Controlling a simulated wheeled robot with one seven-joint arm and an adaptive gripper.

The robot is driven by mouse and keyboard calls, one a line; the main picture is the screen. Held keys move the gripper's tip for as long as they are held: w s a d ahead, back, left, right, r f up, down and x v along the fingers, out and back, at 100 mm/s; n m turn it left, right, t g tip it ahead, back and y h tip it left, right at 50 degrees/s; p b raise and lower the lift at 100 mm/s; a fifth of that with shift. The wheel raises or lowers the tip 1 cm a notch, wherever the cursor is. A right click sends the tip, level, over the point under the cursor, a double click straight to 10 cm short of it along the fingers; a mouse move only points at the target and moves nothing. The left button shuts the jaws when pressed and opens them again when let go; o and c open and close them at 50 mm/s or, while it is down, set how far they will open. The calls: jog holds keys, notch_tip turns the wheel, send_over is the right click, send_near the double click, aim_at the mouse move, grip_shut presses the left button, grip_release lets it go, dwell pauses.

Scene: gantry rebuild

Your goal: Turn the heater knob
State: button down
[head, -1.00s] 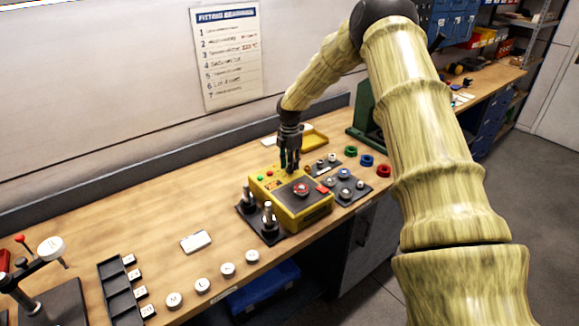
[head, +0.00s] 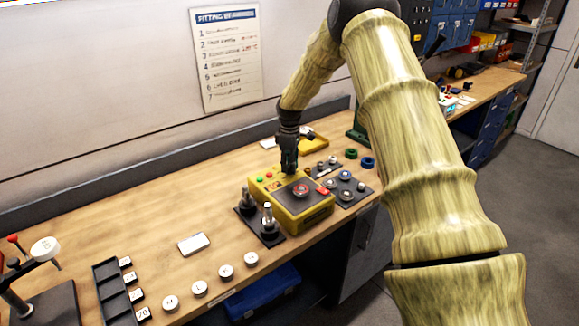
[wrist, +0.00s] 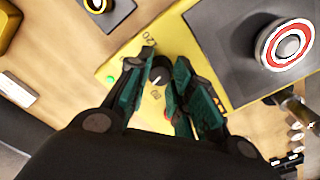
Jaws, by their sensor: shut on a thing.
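The yellow heater (head: 310,215) stands on the bench, with a dark top plate carrying a red ring and metal centre (head: 301,190). Its small black knob (wrist: 160,72) with a pale pointer mark sits on the yellow panel in the wrist view. My gripper (wrist: 158,80) is over this panel, its teal fingers on both sides of the knob and shut on it. In the head view my gripper (head: 289,170) points down at the heater's back edge and hides the knob. A green light (wrist: 110,80) shows on the panel left of the fingers.
A black plate with two upright metal posts (head: 267,217) stands close at the heater's left. A dark tray with several round parts (head: 345,187) lies at its right. A yellow tray (head: 312,137) is behind. The bench to the left is mostly clear around a white card (head: 194,243).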

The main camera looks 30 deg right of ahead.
jog(key=m, duration=0.4)
jog(key=f+m, duration=0.1)
jog(key=m, duration=0.1)
jog(key=shift+s+a+f+b, duration=0.1)
jog(key=shift+s+b, duration=0.25)
jog(key=m, duration=1.7)
jog(key=shift+m, duration=0.3)
jog(key=c, duration=1.3)
grip_release()
jog(key=shift+w, duration=0.1)
jog(key=shift+o, duration=0.6)
jog(key=shift+w, duration=0.2)
notch_tip(320, 180, up, 12)
jog(key=shift+d, duration=0.2)
